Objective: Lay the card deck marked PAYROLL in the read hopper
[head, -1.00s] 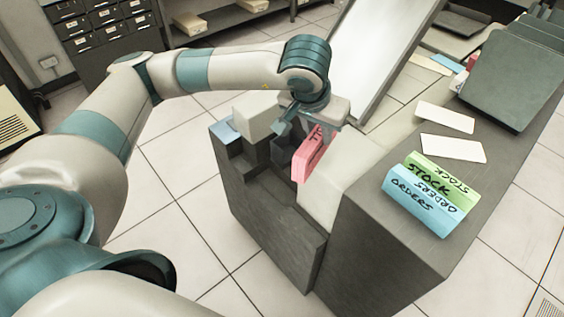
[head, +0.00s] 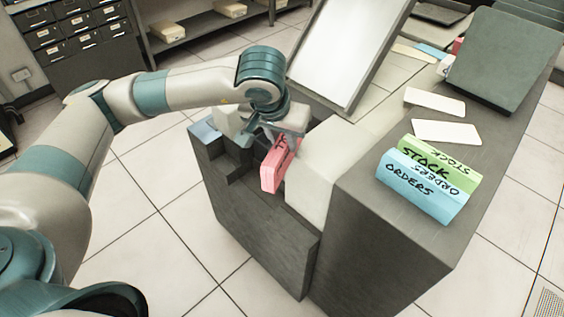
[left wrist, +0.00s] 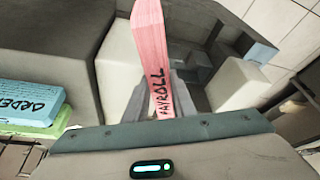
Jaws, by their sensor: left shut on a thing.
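The pink card deck (head: 273,172) is in my left gripper (head: 280,138), which is shut on it. In the left wrist view the pink deck (left wrist: 150,55) stands between the fingers, with PAYROLL written along its edge. In the head view the deck hangs over the recessed, stepped part of the dark grey machine (head: 250,222), beside a pale block (head: 312,172). I cannot tell whether the deck touches the machine below. The recess, which I take for the read hopper, is partly hidden by the deck and gripper. My right gripper is not in view.
A green STOCK deck (head: 440,165) and a blue ORDERS deck (head: 422,192) lie side by side on the machine's top at right. White cards (head: 446,132) lie behind them. A tilted white panel (head: 345,50) rises behind my gripper. A light blue card stack (head: 205,130) sits at the machine's left end.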

